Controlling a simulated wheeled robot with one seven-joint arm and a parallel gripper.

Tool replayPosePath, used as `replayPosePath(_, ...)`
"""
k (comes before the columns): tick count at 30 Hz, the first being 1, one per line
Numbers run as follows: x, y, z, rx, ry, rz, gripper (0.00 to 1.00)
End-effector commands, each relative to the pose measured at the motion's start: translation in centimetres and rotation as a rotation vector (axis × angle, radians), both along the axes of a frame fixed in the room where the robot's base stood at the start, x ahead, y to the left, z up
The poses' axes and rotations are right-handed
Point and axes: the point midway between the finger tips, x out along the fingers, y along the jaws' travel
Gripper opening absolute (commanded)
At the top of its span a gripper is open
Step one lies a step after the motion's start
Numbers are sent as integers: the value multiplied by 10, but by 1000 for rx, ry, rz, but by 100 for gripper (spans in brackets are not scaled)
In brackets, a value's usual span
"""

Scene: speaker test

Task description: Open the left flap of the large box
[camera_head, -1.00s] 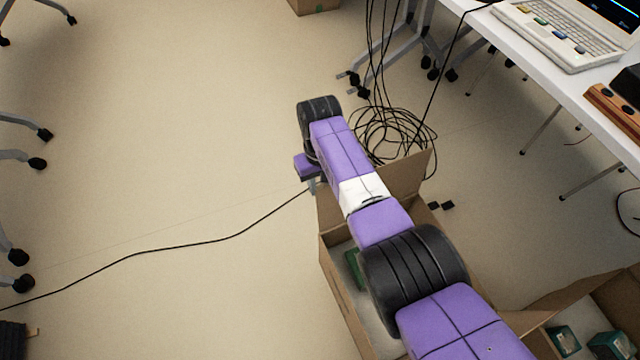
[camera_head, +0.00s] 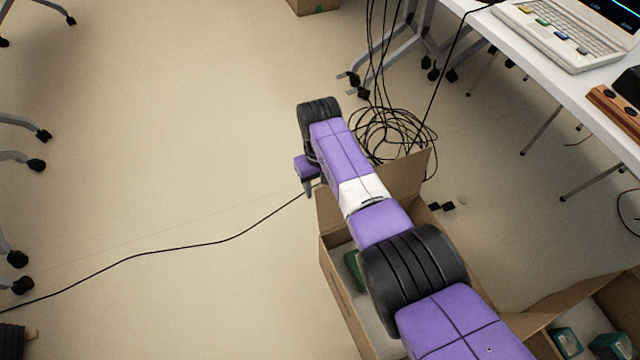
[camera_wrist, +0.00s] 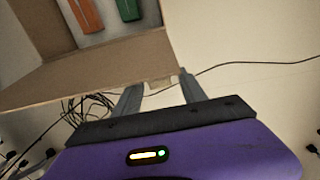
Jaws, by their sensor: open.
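An open cardboard box (camera_head: 345,306) stands below my arm in the head view, largely covered by it. One flap (camera_head: 408,174) stands up at its far side, and another panel (camera_head: 328,207) shows at its far left corner. My gripper (camera_head: 309,188) is just outside that corner, partly hidden by my wrist. In the wrist view the box's flap (camera_wrist: 85,72) slopes across the upper left, with an orange item (camera_wrist: 87,15) and a green item (camera_wrist: 127,9) inside. My gripper (camera_wrist: 161,82) is open; the flap's edge lies near its fingertips. I cannot tell whether they touch.
A second open box (camera_head: 545,315) with teal items stands at lower right. Coiled black cables (camera_head: 395,135) lie beyond the first box, and one cable (camera_head: 170,247) crosses the floor leftward. A white table (camera_head: 560,85) is at upper right. Floor on the left is mostly clear.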

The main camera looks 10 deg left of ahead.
Motion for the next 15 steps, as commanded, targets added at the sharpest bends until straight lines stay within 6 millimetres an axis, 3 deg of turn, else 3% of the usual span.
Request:
replayPosePath(4, 0, 1, 11, 1, -1, 0, 49)
replayPosePath(15, 1, 0, 67, 1, -1, -1, 49)
